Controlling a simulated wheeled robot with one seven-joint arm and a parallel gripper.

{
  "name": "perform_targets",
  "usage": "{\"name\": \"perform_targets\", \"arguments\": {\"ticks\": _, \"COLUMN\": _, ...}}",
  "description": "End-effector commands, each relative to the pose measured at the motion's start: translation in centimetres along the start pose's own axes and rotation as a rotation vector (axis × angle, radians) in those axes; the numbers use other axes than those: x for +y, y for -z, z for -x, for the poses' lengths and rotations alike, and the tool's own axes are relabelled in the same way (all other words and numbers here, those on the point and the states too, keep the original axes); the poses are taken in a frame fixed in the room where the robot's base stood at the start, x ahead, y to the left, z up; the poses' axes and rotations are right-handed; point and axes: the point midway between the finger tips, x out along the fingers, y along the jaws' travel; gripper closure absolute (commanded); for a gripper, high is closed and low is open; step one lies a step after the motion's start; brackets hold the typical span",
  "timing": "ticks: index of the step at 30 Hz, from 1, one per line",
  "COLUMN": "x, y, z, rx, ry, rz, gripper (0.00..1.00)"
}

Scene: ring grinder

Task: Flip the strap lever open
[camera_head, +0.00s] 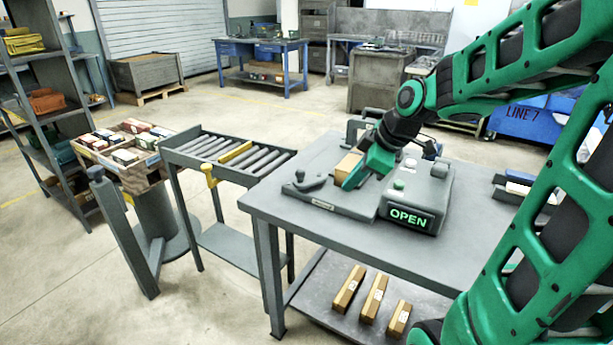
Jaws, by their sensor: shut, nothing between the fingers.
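A grey machine (428,184) stands on the grey worktable, with a lit green "OPEN" sign (408,217) on its front. A flat plate (326,203) extends left from it and carries a small grey part with a rounded handle (307,180), perhaps the strap lever; I cannot tell for sure. A brown box (346,166) sits on the plate behind my gripper. My gripper (352,182) is shut and empty, pointing down and left over the plate, close in front of the box. Whether the fingers touch anything is unclear.
A roller conveyor (228,153) stands left of the worktable (262,206). Several long brown boxes (373,299) lie on the lower shelf. A dark frame (362,130) rises behind the box. A tray (512,186) sits at the table's right. The table's front strip is clear.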

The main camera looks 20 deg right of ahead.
Motion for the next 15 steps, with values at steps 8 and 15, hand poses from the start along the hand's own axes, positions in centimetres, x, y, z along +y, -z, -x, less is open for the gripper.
{"name": "perform_targets", "arguments": {"ticks": 8, "x": 2.5, "y": 4.7, "z": -1.3, "rx": 0.139, "ry": -0.042, "rz": 0.305, "gripper": 1.0}}
{"name": "perform_targets", "arguments": {"ticks": 15, "x": 2.8, "y": 5.4, "z": -1.4, "rx": 0.161, "ry": -0.053, "rz": 0.355, "gripper": 1.0}}
